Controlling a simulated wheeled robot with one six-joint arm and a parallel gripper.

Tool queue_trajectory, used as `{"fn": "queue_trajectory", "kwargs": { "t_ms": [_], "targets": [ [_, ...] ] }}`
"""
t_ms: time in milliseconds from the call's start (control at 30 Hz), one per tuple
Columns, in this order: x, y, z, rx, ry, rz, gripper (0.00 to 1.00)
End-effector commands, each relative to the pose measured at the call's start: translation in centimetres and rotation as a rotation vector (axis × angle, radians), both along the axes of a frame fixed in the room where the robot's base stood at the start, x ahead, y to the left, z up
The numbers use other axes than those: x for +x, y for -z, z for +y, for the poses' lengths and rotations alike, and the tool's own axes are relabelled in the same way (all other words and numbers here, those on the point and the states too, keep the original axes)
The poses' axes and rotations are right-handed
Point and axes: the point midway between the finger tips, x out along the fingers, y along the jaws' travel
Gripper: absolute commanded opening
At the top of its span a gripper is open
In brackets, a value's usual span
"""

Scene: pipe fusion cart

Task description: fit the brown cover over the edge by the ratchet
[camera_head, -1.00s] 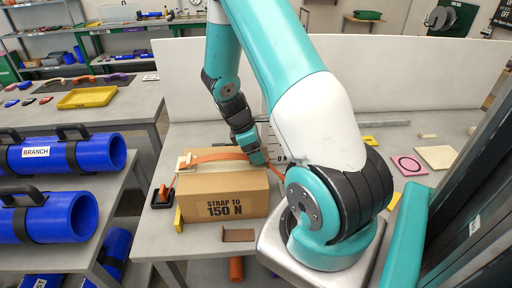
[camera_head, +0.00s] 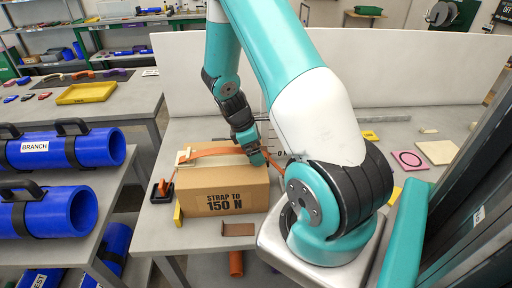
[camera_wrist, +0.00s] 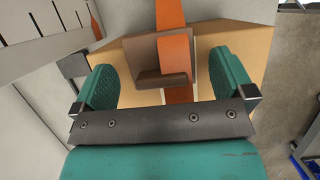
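A cardboard box (camera_head: 224,196) stands on the table with an orange strap (camera_head: 212,152) over its top. My gripper (camera_head: 258,158) is at the right end of the box top. In the wrist view my gripper (camera_wrist: 162,85) has its two teal fingers apart. A brown angled piece (camera_wrist: 161,79) lies between them over the strap, with a gap visible on each side. Another brown piece (camera_head: 238,229) lies on the table in front of the box. A black fitting with orange on it (camera_head: 161,191), possibly the ratchet, is at the box's left. The far right edge of the box is hidden by my gripper.
A yellow piece (camera_head: 178,215) stands against the box's front left corner. A pale panel (camera_head: 410,65) closes off the back. A pink square (camera_head: 408,160) lies at the right.

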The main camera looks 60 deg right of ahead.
Motion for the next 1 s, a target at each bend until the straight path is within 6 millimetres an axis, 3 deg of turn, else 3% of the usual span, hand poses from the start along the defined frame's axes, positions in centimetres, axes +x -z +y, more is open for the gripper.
{"fn": "queue_trajectory", "kwargs": {
  "t_ms": [267, 1000],
  "targets": [
    [0.0, -0.6, 0.0, 0.0, 0.0, 0.0, 1.0],
    [0.0, -4.5, 0.0, 0.0, 0.0, 0.0, 1.0]
  ]
}}
